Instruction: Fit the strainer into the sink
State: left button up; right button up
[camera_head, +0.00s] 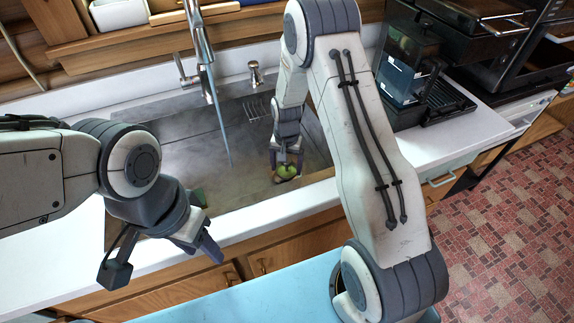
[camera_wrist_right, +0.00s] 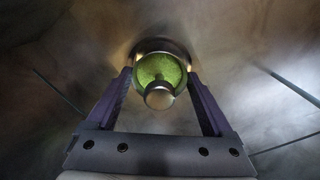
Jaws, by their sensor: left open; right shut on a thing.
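In the right wrist view the strainer (camera_wrist_right: 160,72) is green with a round metallic knob (camera_wrist_right: 159,97) facing the camera. My right gripper's fingers (camera_wrist_right: 160,82) are shut on it, one on each side. A dark, brownish rim (camera_wrist_right: 160,44) shows around its far side; I cannot tell whether the strainer is seated in the drain. My left gripper (camera_head: 200,250) is open and empty over the sink's front edge.
A tall faucet (camera_head: 203,58) rises at the back of the sink, with a small metal fixture (camera_head: 256,74) to its right. A black coffee machine (camera_head: 410,75) stands on the right counter. A green item (camera_head: 198,197) sits near my left gripper.

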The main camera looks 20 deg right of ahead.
jog(key=shift+f+b, duration=0.75)
jog(key=shift+f, duration=0.45)
jog(key=o, duration=1.4)
jog(key=shift+r, duration=0.15)
notch_tip(320, 180, up, 10)
jog(key=shift+r+b, duration=0.15)
jog(key=shift+b, duration=0.2)
jog(key=shift+a, duration=0.1)
